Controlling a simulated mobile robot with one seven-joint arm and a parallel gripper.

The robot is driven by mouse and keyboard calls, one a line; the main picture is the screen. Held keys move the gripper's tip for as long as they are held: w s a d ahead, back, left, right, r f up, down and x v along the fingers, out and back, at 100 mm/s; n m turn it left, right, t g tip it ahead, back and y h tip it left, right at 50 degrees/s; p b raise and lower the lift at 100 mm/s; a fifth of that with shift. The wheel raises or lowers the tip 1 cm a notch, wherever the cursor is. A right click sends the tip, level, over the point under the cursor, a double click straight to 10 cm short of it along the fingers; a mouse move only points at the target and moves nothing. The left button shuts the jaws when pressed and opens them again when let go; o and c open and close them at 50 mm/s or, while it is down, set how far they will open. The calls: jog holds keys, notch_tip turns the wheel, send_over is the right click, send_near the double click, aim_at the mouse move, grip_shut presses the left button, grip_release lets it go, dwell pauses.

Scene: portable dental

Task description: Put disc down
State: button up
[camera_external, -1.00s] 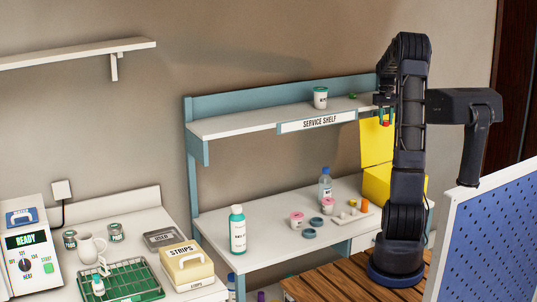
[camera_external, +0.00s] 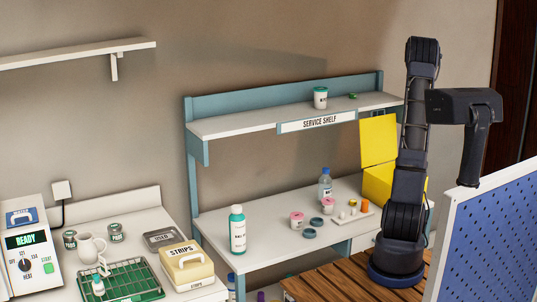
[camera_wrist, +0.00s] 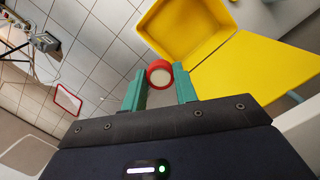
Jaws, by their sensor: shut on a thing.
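An open yellow box (camera_wrist: 185,28) with its yellow lid (camera_wrist: 255,65) lies just beyond the disc; the box (camera_external: 378,184) also shows beside my arm. The service shelf (camera_external: 250,122) holds a white tub (camera_external: 320,98). Bottles and small pots stand on the bench (camera_external: 275,218) below.

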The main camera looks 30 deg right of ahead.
jog(key=w+a+r+n, duration=0.3)
jog(key=w+r+n, duration=0.1)
jog(key=w, duration=0.1)
jog(key=w+a+r+n+h, duration=0.1)
jog(key=w+a+r+n, duration=0.2)
jog(key=w+r+n, duration=0.1)
jog(key=w+a+r+n, duration=0.3)
jog(key=w+r, duration=0.1)
jog(key=w, duration=0.2)
jog(key=shift+a+r+n+h, duration=0.2)
jog(key=shift+a+n+h, duration=0.05)
jog(key=shift+n+h, duration=0.15)
jog(key=w+a+r+n, duration=0.6)
jog(key=a+r+n, duration=0.1)
jog(key=a+r, duration=0.1)
notch_tip(320, 180, up, 5)
jog(key=n+t+h, duration=0.1)
jog(key=n+t, duration=0.1)
jog(key=n, duration=0.4)
send_over(338, 102)
notch_tip(338, 102, down, 19)
jog(key=shift+a+f, duration=0.1)
jog(key=shift+a, duration=0.05)
jog(key=shift+f, duration=0.1)
jog(key=o, duration=0.9)
jog(key=shift+o, duration=0.2)
